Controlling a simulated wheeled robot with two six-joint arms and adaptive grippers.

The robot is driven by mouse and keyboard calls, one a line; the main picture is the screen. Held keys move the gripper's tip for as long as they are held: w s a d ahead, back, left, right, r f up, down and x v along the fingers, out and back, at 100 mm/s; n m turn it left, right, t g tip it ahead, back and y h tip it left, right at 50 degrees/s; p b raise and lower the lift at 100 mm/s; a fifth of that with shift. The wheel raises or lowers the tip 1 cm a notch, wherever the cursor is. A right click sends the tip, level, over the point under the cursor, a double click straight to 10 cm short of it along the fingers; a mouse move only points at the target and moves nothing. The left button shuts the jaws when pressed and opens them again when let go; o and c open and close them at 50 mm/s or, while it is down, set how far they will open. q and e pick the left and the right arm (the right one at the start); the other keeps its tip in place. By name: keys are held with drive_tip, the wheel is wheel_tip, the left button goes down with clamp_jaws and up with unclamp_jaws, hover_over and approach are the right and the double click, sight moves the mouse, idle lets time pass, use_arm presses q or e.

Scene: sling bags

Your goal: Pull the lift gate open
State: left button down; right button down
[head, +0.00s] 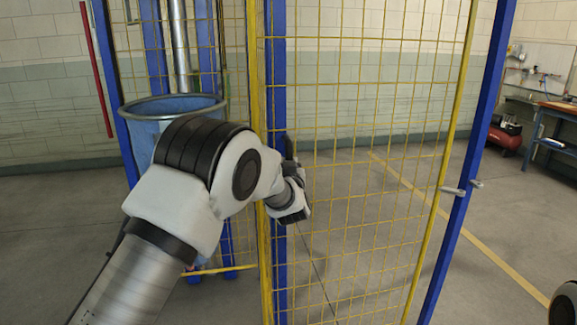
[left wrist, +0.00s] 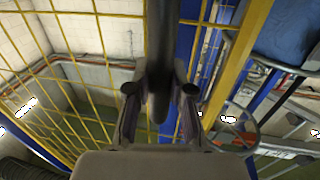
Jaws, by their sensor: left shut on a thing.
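The gate is a yellow-framed wire mesh panel (head: 451,110) standing in front of me in the head view. A dark upright handle (head: 289,147) shows at its left side, close to a blue post. My left gripper (head: 292,208) is at this handle, partly hidden by my own wrist. In the left wrist view the dark bar of the handle (left wrist: 160,45) runs between the two fingers of my left gripper (left wrist: 161,92), which is shut on it. The yellow mesh is beside the bar there. My right gripper is not in view.
A blue post (head: 470,170) with a metal latch or hinge (head: 453,191) stands at the right. A workbench (head: 558,108) and red compressor (head: 505,138) are far right. The grey floor looks clear.

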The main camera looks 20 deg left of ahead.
use_arm(q)
drive_tip(key=c, duration=1)
unclamp_jaws()
drive_tip(key=shift+a, duration=0.1)
drive_tip(key=v, duration=1.2)
